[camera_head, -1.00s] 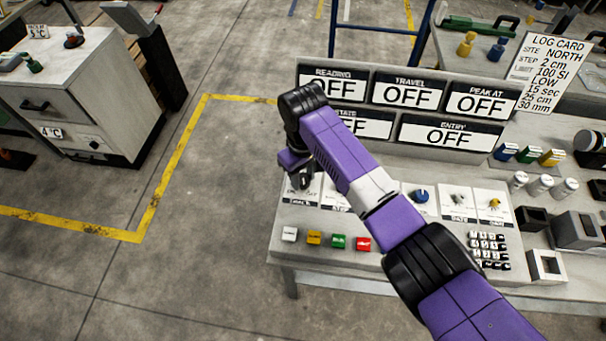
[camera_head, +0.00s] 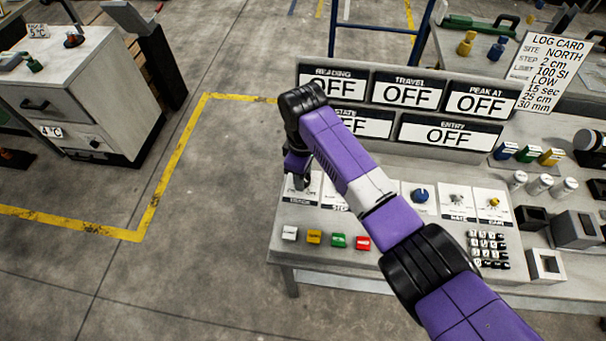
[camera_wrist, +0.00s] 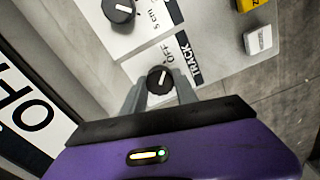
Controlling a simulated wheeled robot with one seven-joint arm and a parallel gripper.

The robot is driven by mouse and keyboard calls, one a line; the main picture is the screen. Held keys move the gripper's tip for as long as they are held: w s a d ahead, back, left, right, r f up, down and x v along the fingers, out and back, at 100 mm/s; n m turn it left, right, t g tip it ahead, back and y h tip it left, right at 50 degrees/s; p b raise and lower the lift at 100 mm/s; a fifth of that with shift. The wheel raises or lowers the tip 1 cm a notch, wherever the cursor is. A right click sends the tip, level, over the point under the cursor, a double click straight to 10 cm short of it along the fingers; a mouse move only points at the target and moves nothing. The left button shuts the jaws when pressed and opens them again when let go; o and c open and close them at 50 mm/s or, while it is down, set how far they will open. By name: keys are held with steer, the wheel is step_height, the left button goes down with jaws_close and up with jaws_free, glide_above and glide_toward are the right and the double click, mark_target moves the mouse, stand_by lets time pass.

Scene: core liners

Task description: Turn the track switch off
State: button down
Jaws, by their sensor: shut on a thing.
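The track switch (camera_wrist: 160,80) is a round black knob with a white mark, on a white plate (camera_wrist: 184,50) labelled TRACK and OFF in the wrist view. My gripper (camera_wrist: 160,90) has one finger on each side of the knob and is shut on it. The white mark is slanted; I cannot tell surely which setting it points to. In the head view my gripper (camera_head: 300,183) is down at the left end of the sloped panel and hides the knob.
Another black knob (camera_wrist: 119,8), with a "5 cm" marking, sits beside it. White, yellow, green and red buttons (camera_head: 338,240) line the panel's front. Display boards (camera_head: 409,94) behind the panel read OFF. Clear floor (camera_head: 205,180) lies to the left.

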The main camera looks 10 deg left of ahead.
steer(key=shift+r, duration=0.1)
steer(key=c, duration=0.9)
jaws_free()
steer(key=shift+c, duration=0.2)
step_height(320, 180, up, 8)
steer(key=shift+f+b, duration=0.1)
steer(key=shift+b, duration=0.45)
